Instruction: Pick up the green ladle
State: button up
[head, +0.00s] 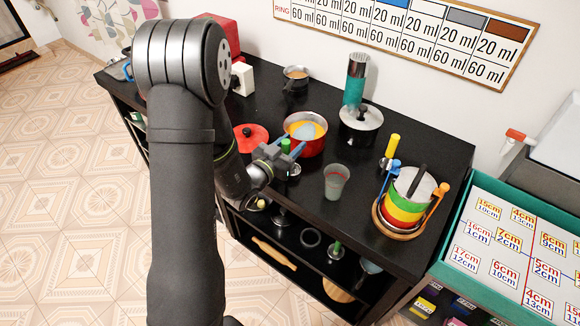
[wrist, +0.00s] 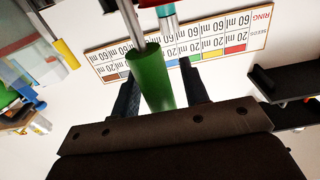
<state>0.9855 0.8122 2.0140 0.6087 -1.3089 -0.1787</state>
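The green ladle's green handle (wrist: 150,80) fills the middle of the wrist view, with a metal shaft (wrist: 130,18) running to the top edge. In the wrist view my gripper (wrist: 165,95) has one dark finger on each side of the handle. The left finger is partly covered by the handle; a gap shows between the handle and the right finger. The ladle's bowl is not clear.
A red pot (head: 313,145) with orange contents is just behind my gripper. A red lid (head: 250,138) lies to the left and a grey cup (head: 335,182) to the right. A lidded pot (head: 361,124) and a bowl stack (head: 402,205) stand farther right on the table (head: 300,212).

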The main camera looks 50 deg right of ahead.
grip_shut()
notch_tip(320, 180, up, 10)
dwell(0.7)
